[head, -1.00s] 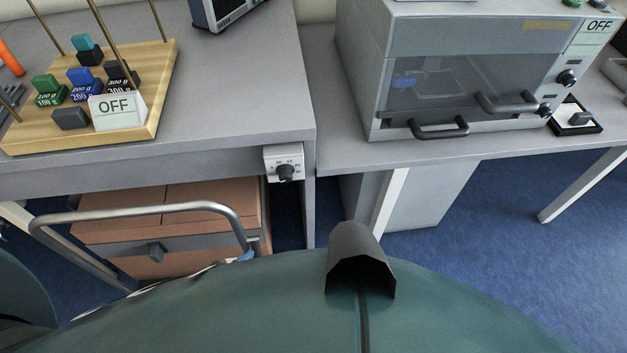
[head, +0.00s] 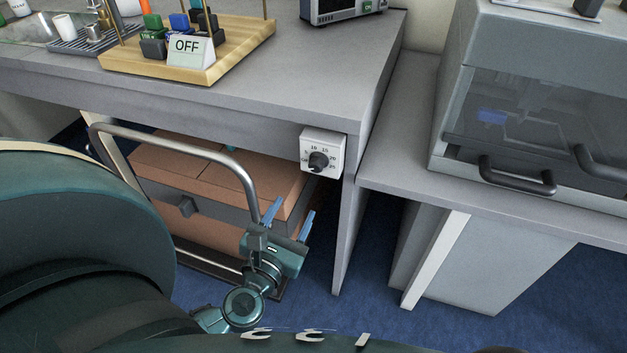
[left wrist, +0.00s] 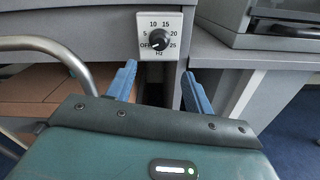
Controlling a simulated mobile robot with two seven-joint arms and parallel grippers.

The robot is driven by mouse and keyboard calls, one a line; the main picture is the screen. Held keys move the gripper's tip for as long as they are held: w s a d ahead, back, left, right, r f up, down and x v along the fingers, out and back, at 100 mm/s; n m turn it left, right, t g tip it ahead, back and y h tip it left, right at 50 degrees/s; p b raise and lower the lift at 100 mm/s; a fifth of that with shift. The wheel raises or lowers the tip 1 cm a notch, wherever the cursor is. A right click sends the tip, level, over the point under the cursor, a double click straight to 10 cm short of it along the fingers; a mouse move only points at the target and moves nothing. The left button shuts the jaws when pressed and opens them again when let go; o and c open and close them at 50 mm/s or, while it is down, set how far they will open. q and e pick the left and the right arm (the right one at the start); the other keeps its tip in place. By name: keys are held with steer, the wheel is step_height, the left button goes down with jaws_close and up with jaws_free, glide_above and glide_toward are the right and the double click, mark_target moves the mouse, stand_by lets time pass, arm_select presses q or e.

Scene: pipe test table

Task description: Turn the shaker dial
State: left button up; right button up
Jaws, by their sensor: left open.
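The shaker dial (head: 318,162) is a black knob on a white plate on the front edge of the left table. In the left wrist view the dial (left wrist: 161,38) has a scale marked OFF, 5, 10, 15, 20, 25 and Hz, and its pointer is toward OFF. My left gripper (head: 291,218) is open and empty, below and a little left of the dial, apart from it. In the left wrist view its two blue fingers (left wrist: 160,83) stand apart, with the dial beyond and above them. My right gripper is not in view.
A wooden shaker platform (head: 225,58) with an OFF card stands on the table. A grey cabinet with handles (head: 545,110) stands on the right table.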

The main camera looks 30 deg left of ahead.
mark_target(315, 169)
arm_select(q)
steer(key=p+x, duration=0.1)
steer(key=x, duration=1.2)
steer(key=shift+f+p, duration=0.1)
steer(key=shift+p, duration=0.2)
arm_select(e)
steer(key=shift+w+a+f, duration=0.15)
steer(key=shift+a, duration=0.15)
arm_select(q)
steer(key=c, duration=1)
steer(key=shift+o, duration=0.2)
